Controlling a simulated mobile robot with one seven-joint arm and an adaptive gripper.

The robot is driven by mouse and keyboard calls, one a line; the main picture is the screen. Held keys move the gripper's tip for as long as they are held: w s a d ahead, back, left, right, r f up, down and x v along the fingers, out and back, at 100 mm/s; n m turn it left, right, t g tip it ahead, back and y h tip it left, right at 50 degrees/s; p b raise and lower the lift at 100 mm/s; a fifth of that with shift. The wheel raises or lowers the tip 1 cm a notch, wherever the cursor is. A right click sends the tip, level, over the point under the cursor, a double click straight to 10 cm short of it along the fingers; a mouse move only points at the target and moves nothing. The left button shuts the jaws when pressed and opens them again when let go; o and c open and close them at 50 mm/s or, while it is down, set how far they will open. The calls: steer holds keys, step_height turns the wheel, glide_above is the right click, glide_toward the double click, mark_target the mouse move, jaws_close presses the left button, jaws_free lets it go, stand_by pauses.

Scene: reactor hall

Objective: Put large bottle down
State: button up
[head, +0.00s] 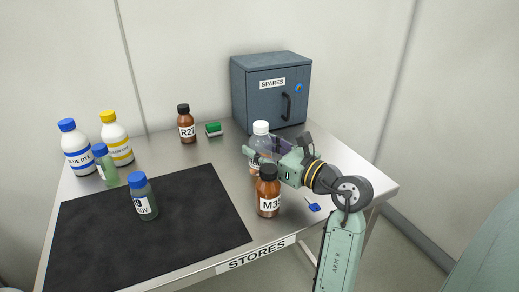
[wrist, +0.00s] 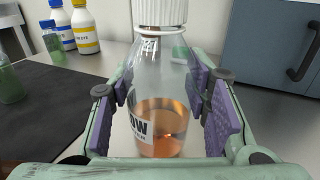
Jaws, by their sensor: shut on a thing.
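The large bottle (wrist: 160,85) is clear with a white ribbed cap, a partly seen label and some amber liquid low inside. In the wrist view it stands upright between the purple finger pads of my gripper (wrist: 165,110), which is shut on it. In the head view the bottle (head: 260,131) is partly hidden behind my gripper (head: 268,158), over the right part of the steel table (head: 190,150). Its base is hidden there, so I cannot tell whether it touches the table.
A brown M3 bottle (head: 268,192) stands just in front of my gripper, with a blue item (head: 313,207) beside it. The SPARES cabinet (head: 270,95) is behind. A brown bottle (head: 186,125), green block (head: 213,129), dye bottles (head: 116,140) and black mat (head: 190,215) lie left.

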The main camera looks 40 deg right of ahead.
steer(key=shift+f, duration=0.45)
steer(key=shift+f, duration=0.15)
steer(key=shift+f+b, duration=0.15)
steer(key=shift+b, duration=0.15)
steer(key=o, duration=0.9)
steer(key=shift+r+p, duration=0.3)
steer(key=s, duration=0.4)
steer(key=s+d+b, duration=0.1)
steer(key=s, duration=0.3)
steer(key=s+b, duration=0.1)
steer(key=s, duration=0.2)
steer(key=shift+s+d, duration=0.4)
